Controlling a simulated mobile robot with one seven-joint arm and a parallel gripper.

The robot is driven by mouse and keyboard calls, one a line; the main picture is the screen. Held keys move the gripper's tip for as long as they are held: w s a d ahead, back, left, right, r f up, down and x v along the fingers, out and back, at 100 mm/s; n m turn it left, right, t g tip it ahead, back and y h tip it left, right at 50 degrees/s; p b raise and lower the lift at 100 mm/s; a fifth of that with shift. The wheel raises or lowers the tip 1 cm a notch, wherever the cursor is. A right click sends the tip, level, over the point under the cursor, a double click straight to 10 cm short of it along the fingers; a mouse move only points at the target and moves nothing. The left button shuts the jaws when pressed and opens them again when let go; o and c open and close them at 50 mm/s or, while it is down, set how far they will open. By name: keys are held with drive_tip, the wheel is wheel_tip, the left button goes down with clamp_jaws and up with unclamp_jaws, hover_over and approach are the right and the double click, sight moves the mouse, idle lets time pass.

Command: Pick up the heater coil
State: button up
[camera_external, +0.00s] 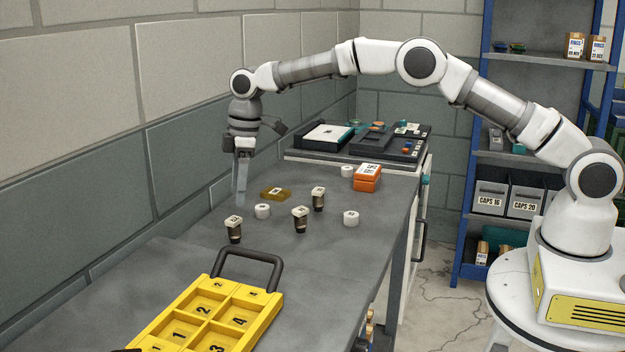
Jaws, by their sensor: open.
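My gripper (242,184) points down above the far left part of the grey bench, near the wall. It is open, and nothing shows between its fingers. I cannot tell for sure which piece is the heater coil. Three small dark cylinders with pale marked tops stand upright on the bench: one at the left (234,230), one in the middle (300,220) and one farther back (318,200). A flat amber block (275,194) lies just right of my gripper. Small white round pieces stand around them, one near the block (262,211) and one at the right (351,218).
A yellow numbered tray (262,326) with a dark handle sits at the front. An orange box (367,184) and another white piece (347,171) stand farther back, before dark equipment trays (330,157). The wall borders the bench's left; blue shelving (478,150) stands beyond.

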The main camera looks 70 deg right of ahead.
sight(235, 219)
drive_tip(key=f, duration=0.6)
drive_tip(key=w+a+f, duration=0.1)
drive_tip(key=f, duration=0.2)
drive_tip(key=shift+w, duration=0.1)
clamp_jaws()
